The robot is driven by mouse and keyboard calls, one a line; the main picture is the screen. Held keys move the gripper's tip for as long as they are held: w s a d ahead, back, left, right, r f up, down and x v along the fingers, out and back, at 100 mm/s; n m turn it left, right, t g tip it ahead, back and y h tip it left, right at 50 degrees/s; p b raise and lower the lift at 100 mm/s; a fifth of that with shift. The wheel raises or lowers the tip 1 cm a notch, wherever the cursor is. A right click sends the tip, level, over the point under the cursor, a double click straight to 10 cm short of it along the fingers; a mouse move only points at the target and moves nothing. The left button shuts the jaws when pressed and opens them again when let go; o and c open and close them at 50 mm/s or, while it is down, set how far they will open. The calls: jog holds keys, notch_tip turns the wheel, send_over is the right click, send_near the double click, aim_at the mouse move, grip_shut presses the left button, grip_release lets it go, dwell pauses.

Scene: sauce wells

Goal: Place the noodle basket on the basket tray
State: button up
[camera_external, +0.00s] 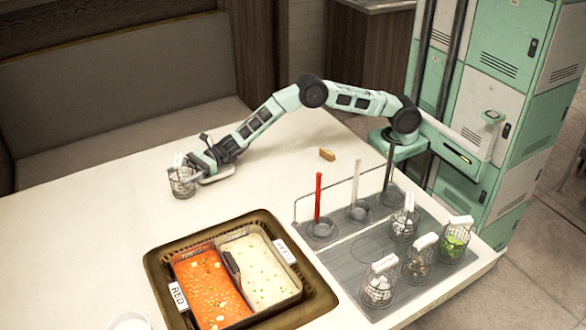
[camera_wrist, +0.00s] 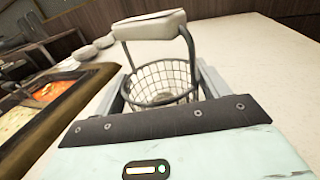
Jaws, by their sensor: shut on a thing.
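A wire basket (camera_external: 183,184) with a white-topped handle is at the far left of the white table. My gripper (camera_external: 193,171) is shut on it. The grey basket tray (camera_external: 345,262) lies at the right end of the table, far from my gripper. Several other baskets stand on it, one with green contents (camera_external: 455,240).
A two-part sauce pot with red sauce (camera_external: 207,287) and pale sauce (camera_external: 262,268) sits in a brown surround (camera_external: 160,262) at the front. A red-handled ladle (camera_external: 318,197) and a white-handled one (camera_external: 355,182) stand in a rack. A small brown block (camera_external: 327,154) lies mid-table.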

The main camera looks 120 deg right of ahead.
aim_at(187, 169)
jog(key=shift+f, duration=0.1)
jog(key=o, duration=1.2)
jog(key=shift+r, duration=0.2)
jog(key=v, duration=0.6)
jog(key=shift+s+d, duration=0.1)
jog(key=shift+s, duration=0.4)
jog(key=shift+c, duration=1)
jog(key=shift+s+d, duration=0.1)
jog(key=shift+s, duration=0.1)
jog(key=c, duration=1.1)
